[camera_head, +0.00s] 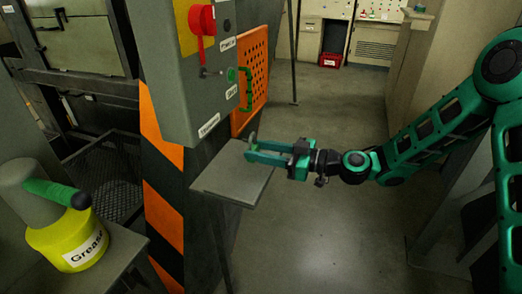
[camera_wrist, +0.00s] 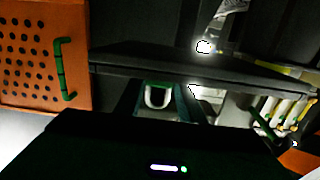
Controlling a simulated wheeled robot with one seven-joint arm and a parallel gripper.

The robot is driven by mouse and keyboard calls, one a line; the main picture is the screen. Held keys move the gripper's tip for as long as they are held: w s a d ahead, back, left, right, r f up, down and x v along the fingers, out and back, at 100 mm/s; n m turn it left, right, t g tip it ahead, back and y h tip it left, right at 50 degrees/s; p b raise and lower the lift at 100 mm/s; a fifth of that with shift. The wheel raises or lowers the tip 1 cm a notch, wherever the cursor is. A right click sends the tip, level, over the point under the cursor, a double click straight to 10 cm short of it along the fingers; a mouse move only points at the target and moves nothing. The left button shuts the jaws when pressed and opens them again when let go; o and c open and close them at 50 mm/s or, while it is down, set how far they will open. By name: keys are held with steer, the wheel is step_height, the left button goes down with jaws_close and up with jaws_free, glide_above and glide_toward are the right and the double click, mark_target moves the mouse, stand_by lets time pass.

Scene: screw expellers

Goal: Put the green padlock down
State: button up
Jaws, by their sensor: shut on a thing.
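My gripper (camera_head: 250,150) is level, its fingers pointing left over a small grey shelf (camera_head: 232,187) beside the control cabinet. It is shut on the green padlock, whose small grey shackle (camera_head: 253,137) shows at the fingertips in the head view. In the wrist view the pale U-shaped shackle (camera_wrist: 157,97) shows between the two fingers (camera_wrist: 157,102). The padlock's body is mostly hidden, and I cannot tell whether it touches the shelf. The shelf also shows as a dark slab (camera_wrist: 185,66) in the wrist view.
The grey cabinet (camera_head: 205,85) with a red switch (camera_head: 202,25) stands left of the shelf. An orange perforated door (camera_head: 254,78) with a green handle is behind it. A yellow grease container (camera_head: 70,240) stands at lower left. Open floor (camera_head: 325,215) lies to the right.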

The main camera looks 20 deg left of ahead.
steer(key=o, duration=1.1)
steer(key=s+d, duration=0.1)
steer(key=d, duration=1.1)
steer(key=shift+r, duration=0.35)
steer(key=shift+f, duration=0.1)
